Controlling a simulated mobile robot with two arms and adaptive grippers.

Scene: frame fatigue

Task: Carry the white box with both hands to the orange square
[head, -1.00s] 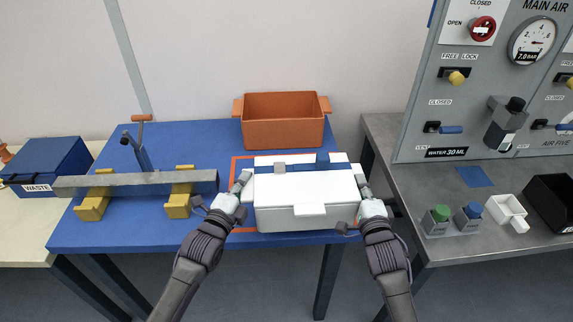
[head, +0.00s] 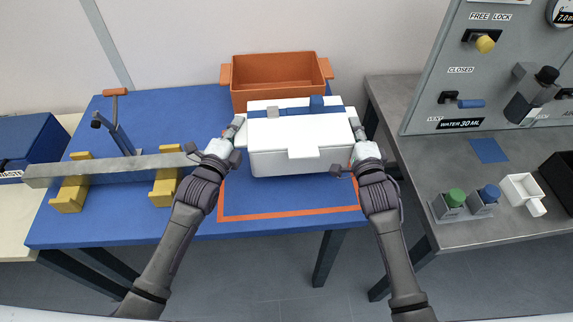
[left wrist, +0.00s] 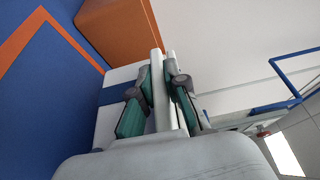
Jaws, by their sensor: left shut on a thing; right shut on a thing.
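The white box (head: 290,161), with a blue band across its lid, is between my two grippers in the head view. My left gripper (head: 236,130) is shut on its left edge, and my right gripper (head: 357,132) is shut on its right edge. In the left wrist view the left fingers (left wrist: 158,95) clasp a thin white wall of the box. The orange square (head: 290,216) is an outline on the blue table. The box appears over its back part, and the front line is bare. I cannot tell whether the box touches the table.
An orange bin (head: 280,77) stands right behind the box. At left a grey beam (head: 110,170) lies on yellow supports (head: 70,184) near my left arm. At right is a grey bench (head: 450,166) with a valve panel (head: 490,95).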

